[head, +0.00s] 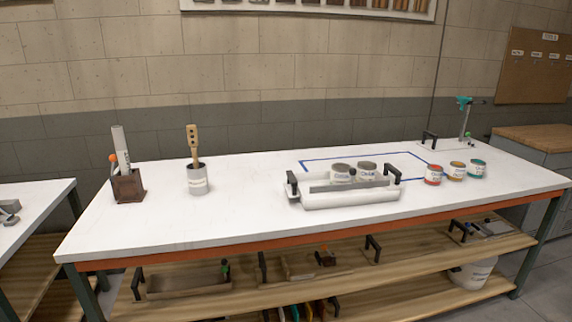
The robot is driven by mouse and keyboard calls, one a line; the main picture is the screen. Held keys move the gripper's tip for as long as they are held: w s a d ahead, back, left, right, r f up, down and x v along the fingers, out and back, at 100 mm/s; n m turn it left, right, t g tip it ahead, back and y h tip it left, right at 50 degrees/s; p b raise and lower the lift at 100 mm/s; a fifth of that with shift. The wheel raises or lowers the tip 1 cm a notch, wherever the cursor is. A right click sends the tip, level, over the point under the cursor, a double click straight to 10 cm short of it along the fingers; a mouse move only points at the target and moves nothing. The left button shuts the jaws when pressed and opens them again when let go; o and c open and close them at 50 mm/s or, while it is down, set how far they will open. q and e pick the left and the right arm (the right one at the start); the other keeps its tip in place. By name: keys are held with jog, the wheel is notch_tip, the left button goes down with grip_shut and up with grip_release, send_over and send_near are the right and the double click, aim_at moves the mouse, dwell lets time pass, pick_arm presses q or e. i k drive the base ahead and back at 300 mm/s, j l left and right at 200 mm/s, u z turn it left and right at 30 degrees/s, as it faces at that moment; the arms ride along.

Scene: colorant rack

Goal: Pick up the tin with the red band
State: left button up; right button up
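The tin with the red band (433,175) stands upright on the white worktop, right of the rack. It is the leftmost of three small tins in a short row. Beside it stand a tin with a brown-orange band (457,171) and a tin with a teal band (477,169). Neither of my grippers is in view.
A white rack (350,199) with black handles stands left of the tins, with two grey tins (340,171) at it. A blue outline (314,161) marks the worktop behind. A brush cup (197,179) and brown box (128,187) stand left. The worktop's front left is clear.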

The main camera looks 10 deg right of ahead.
aim_at(434, 173)
jog(key=k+l, duration=0.1)
jog(key=l, duration=0.65)
jog(key=k+l, duration=0.1)
jog(key=l, duration=1.4)
jog(key=k+l, duration=0.15)
jog(key=l, duration=0.6)
jog(key=k+l, duration=0.1)
jog(key=l, duration=0.65)
jog(key=k+l, duration=0.1)
jog(key=l, duration=0.45)
jog(key=k+l, duration=0.1)
jog(key=l, duration=0.45)
jog(key=k+l, duration=0.1)
jog(key=l, duration=0.5)
